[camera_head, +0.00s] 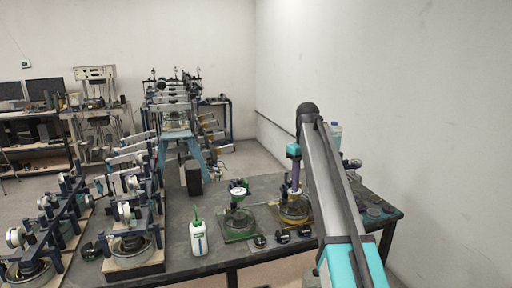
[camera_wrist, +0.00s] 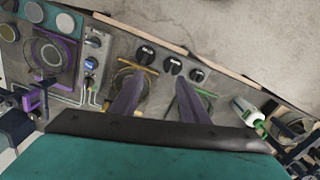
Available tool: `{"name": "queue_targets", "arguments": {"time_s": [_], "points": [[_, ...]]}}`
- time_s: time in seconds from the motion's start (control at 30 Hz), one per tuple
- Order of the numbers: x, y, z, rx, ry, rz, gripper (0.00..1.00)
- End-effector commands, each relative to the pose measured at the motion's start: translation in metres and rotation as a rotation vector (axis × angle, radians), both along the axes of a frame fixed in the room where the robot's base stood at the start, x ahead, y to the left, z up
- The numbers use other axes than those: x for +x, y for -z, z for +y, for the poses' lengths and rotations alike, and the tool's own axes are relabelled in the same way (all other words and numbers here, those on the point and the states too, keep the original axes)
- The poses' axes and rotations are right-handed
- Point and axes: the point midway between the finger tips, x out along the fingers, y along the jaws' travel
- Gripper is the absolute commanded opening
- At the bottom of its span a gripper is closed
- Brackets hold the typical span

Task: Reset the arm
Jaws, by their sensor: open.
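My arm (camera_head: 337,190) rises from the lower right of the head view, bends at a dark elbow (camera_head: 307,110), and comes down over the grey table (camera_head: 268,188). My gripper (camera_head: 295,188) is above the round device with a yellowish base (camera_head: 292,212), partly hidden by the arm. In the wrist view my gripper (camera_wrist: 160,80) shows two purple fingers spread apart, with nothing between them. Whether the fingers touch anything below cannot be told.
A green-based device (camera_head: 238,225) and a white bottle (camera_head: 198,238) stand left of my gripper. Black knobs (camera_wrist: 173,66) line the table's edge. A wall (camera_head: 390,100) rises on the right. More equipment (camera_head: 130,240) stands at the left.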

Motion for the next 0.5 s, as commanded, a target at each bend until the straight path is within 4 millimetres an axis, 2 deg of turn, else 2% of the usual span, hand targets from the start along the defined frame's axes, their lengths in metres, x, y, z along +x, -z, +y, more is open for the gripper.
{"name": "queue_targets", "arguments": {"time_s": [0.27, 0.5], "points": [[-0.003, 0.025, 0.0, 0.0, 0.012, 0.012, 0.41], [-0.007, 0.061, -0.001, -0.001, 0.032, 0.029, 0.41]]}}
